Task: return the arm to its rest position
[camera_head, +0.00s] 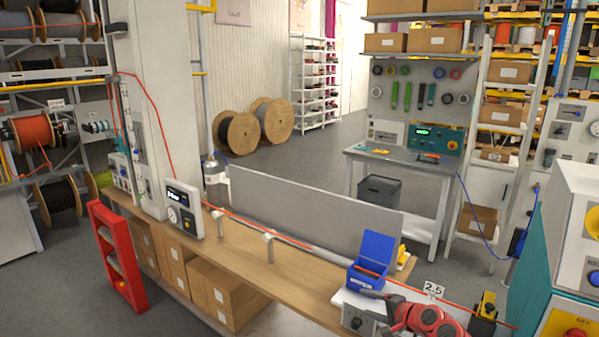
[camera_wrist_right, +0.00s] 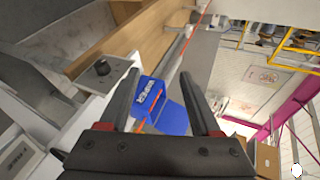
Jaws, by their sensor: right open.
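My right arm (camera_head: 432,318), red and dark, comes in at the bottom right in the head view. Its gripper (camera_head: 372,308) points left, just in front of an open blue box (camera_head: 368,277). In the right wrist view the two dark fingers of the gripper (camera_wrist_right: 160,66) stand wide apart with nothing held between them. The blue box, with white lettering, shows past the fingers (camera_wrist_right: 150,93), and I see a gap to it. My left gripper is not in view.
A long wooden bench (camera_head: 240,262) carries a red cable (camera_head: 262,229), metal posts and a display unit (camera_head: 184,208). A grey panel (camera_head: 310,210) stands along its back. A yellow-black device (camera_head: 485,308) and a teal-white machine (camera_head: 565,260) are close to the arm's right.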

